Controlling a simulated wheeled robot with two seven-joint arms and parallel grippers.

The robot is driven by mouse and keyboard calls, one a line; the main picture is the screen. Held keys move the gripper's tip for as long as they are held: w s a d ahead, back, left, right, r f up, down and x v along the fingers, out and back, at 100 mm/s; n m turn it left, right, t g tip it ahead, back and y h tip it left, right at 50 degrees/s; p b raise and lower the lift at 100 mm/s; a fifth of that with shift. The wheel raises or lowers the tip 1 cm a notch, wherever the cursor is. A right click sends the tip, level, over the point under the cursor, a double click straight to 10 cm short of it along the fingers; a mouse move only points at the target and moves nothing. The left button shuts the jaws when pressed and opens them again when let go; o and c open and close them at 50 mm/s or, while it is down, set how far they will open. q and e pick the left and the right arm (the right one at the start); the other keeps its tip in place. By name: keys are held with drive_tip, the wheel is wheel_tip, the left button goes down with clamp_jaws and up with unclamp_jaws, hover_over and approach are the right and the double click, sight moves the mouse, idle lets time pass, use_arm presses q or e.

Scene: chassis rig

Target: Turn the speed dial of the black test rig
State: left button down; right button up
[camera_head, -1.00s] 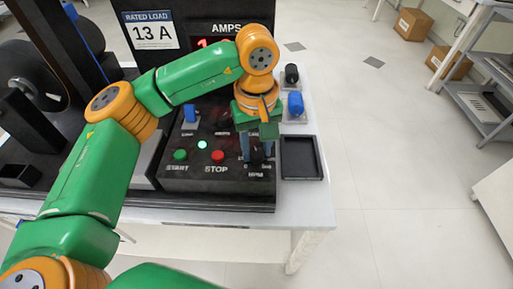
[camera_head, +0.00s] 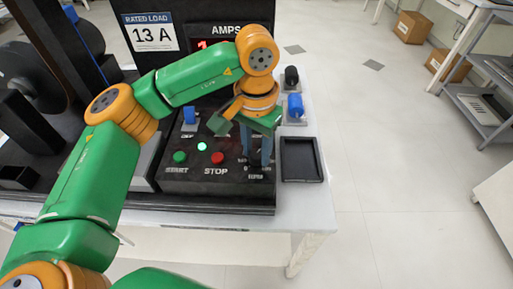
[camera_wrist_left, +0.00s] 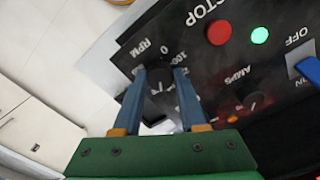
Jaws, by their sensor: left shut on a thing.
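The black test rig (camera_head: 190,182) stands on the table with its control panel facing up. My left gripper (camera_head: 256,162) points down at the panel's right front corner. In the left wrist view its two blue-grey fingers (camera_wrist_left: 160,78) are shut on the sides of the black speed dial (camera_wrist_left: 158,82). The panel reads RPM, 0 and 100 around this dial. A pale mark shows on the dial, but its exact setting is hard to read. My right gripper is not in view.
A green START button (camera_head: 180,156), a red STOP button (camera_head: 217,158) and a lit green lamp (camera_head: 202,146) lie left of the gripper. A second knob (camera_wrist_left: 252,101) marked AMPS and a blue switch (camera_head: 190,115) are close by. An empty black tray (camera_head: 301,178) is on the right.

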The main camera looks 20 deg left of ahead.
sight(256, 153)
use_arm(q)
drive_tip(key=shift+m, duration=1)
drive_tip(key=shift+c, duration=2.3)
unclamp_jaws()
drive_tip(key=shift+r, duration=0.1)
wheel_tip(256, 153, up, 7)
drive_tip(key=shift+p, duration=0.3)
